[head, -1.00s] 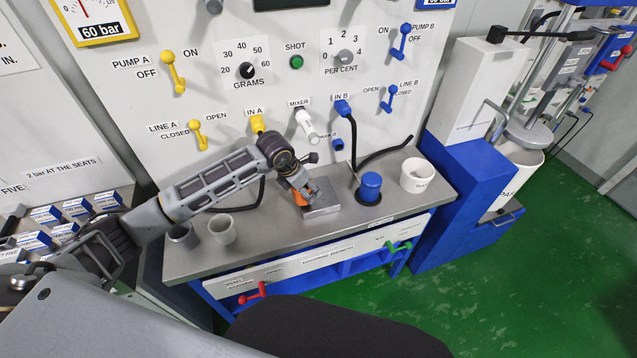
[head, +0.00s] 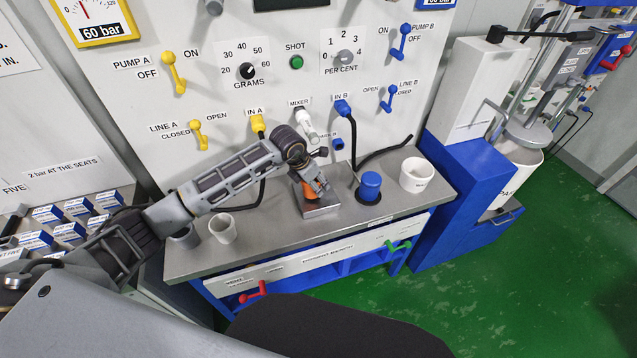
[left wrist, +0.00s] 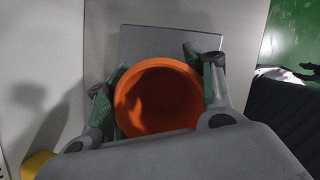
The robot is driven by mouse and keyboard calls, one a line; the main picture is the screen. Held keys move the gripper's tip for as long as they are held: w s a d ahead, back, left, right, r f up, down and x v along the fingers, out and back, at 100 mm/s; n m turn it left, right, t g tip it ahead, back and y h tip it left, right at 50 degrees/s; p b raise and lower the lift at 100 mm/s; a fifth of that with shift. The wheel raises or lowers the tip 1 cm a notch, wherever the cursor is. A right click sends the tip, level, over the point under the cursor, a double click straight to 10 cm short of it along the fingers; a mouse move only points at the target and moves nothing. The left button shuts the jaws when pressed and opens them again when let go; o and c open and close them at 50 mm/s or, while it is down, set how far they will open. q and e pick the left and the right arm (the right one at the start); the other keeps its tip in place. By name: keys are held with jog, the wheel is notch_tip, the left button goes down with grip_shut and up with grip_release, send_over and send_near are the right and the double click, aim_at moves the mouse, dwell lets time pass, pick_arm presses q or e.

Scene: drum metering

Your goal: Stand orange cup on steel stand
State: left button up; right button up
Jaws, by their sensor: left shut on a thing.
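The orange cup (head: 309,191) is held in my left gripper (head: 316,187) over the steel stand (head: 321,208), a low grey block on the bench. In the left wrist view I look into the cup's open mouth (left wrist: 160,98), with a green-padded finger on each side of it. The stand (left wrist: 172,42) shows beyond the cup there. I cannot tell whether the cup's base touches the stand. My right gripper does not show.
A blue cylinder (head: 370,186) and a white tub (head: 416,175) stand right of the stand on the steel bench (head: 275,232). A white mixer nozzle (head: 306,124) and a black hose (head: 353,147) are on the panel behind.

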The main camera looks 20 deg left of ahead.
pick_arm(q)
jog(key=shift+w+d, duration=0.4)
jog(key=shift+w, duration=0.2)
jog(key=shift+d+f, duration=0.1)
jog(key=shift+f, duration=0.05)
jog(key=shift+f+p, duration=0.3)
jog(key=shift+f, duration=0.25)
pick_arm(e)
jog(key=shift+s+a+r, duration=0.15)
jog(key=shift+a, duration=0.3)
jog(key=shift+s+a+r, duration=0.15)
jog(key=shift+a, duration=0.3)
pick_arm(q)
jog(key=shift+w+f, duration=0.1)
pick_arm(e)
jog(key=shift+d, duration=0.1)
